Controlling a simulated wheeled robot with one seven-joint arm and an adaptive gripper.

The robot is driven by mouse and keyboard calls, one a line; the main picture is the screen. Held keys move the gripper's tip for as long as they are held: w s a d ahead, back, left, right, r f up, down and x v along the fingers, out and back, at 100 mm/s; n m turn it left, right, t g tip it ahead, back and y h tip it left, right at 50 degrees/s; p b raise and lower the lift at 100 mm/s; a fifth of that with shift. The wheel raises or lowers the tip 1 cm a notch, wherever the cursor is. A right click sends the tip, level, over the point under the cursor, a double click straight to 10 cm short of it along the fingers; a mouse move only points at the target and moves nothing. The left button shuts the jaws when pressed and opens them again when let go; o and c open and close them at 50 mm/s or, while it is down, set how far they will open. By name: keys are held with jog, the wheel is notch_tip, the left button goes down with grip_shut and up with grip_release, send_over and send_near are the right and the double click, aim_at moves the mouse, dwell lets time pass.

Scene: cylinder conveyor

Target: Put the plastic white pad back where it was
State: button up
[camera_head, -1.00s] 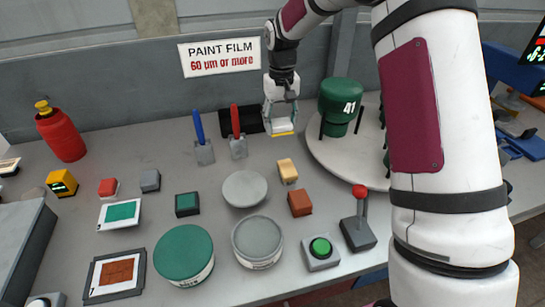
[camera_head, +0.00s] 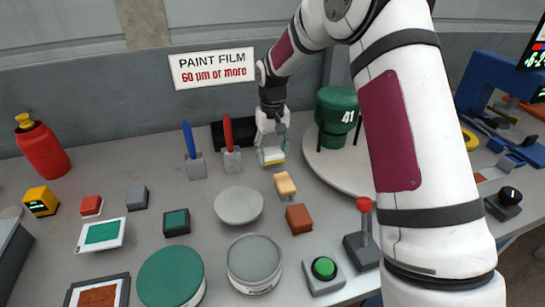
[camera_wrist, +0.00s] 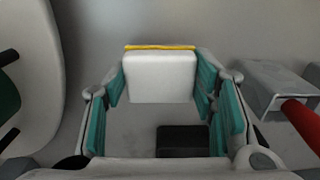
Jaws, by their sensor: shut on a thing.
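The white pad (camera_wrist: 160,78) is a pale block with a yellow edge strip along one side. In the wrist view it sits between the teal inner pads of my gripper (camera_wrist: 162,95), which is shut on it. In the head view my gripper (camera_head: 271,154) points down just right of the red-handled tool, with the pad's yellow edge (camera_head: 273,162) at its lower end. I cannot tell whether the pad touches the table.
A red-handled tool (camera_head: 232,158) and a blue-handled tool (camera_head: 195,165) stand to the left. A black tray (camera_head: 217,134) lies behind. The white round table (camera_head: 322,160) with green cylinder 41 (camera_head: 336,108) is close right. A yellow-tan block (camera_head: 285,185) lies in front.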

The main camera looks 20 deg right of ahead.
jog(key=shift+f, duration=1.2)
jog(key=shift+f, duration=0.1)
jog(key=o, duration=1.1)
